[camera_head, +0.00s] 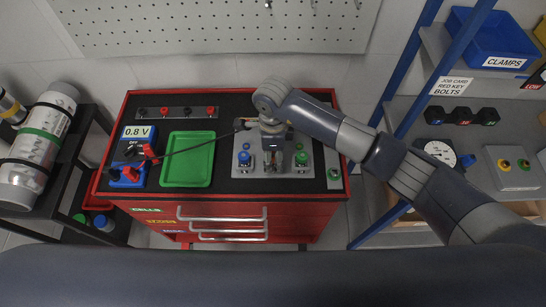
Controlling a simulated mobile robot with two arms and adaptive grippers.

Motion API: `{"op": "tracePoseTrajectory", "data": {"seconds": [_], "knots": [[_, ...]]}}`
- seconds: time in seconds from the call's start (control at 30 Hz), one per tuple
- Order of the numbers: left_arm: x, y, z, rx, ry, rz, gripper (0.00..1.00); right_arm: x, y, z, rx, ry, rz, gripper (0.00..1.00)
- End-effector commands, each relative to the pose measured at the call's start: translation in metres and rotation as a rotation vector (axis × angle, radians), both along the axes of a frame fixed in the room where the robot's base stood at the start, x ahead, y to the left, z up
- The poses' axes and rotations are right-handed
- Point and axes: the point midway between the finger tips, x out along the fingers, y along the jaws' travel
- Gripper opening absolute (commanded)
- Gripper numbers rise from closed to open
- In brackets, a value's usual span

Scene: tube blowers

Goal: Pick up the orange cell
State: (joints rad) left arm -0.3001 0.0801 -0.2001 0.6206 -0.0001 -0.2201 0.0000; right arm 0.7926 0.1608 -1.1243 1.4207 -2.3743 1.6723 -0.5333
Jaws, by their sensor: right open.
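I cannot make out an orange cell for certain; a small yellow-orange patch shows beside my right gripper (272,148), too small to identify. My right arm reaches in from the right, and this gripper points down over the grey plate (261,186) on the red cabinet's top. It is open, between the plate's blue knob (244,158) and green knob (302,158). The wrist and fingers hide the middle of the plate, so I cannot tell what lies between the fingers. My left gripper is not in view.
The cabinet top also holds an empty green tray (188,160), a blue meter box (127,175) reading 0.8 V, and a dark lead crossing above the tray. A blue-framed shelf (468,58) stands right. Metal cylinders (40,145) lie left.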

Motion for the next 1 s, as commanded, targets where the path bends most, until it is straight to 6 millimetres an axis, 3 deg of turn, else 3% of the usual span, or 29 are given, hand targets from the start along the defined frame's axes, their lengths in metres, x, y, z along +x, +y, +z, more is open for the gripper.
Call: {"op": "tracePoseTrajectory", "data": {"seconds": [0.13, 0.3, 0.37, 0.77, 1.0], "knots": [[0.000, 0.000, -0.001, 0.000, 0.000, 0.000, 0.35, 0.000, 0.000, 0.000, 0.001, 0.000, 0.000, 0.48], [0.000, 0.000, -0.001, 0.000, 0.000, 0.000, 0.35, 0.000, 0.001, 0.000, 0.001, 0.000, 0.000, 0.09], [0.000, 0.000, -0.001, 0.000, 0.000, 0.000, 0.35, 0.000, 0.001, 0.000, 0.001, 0.000, 0.000, 0.00], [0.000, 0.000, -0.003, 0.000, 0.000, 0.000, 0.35, 0.001, 0.001, 0.003, 0.002, -0.002, 0.001, 0.00], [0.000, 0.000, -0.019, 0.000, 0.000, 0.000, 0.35, 0.002, 0.001, 0.024, 0.003, -0.006, 0.003, 0.00]]}}
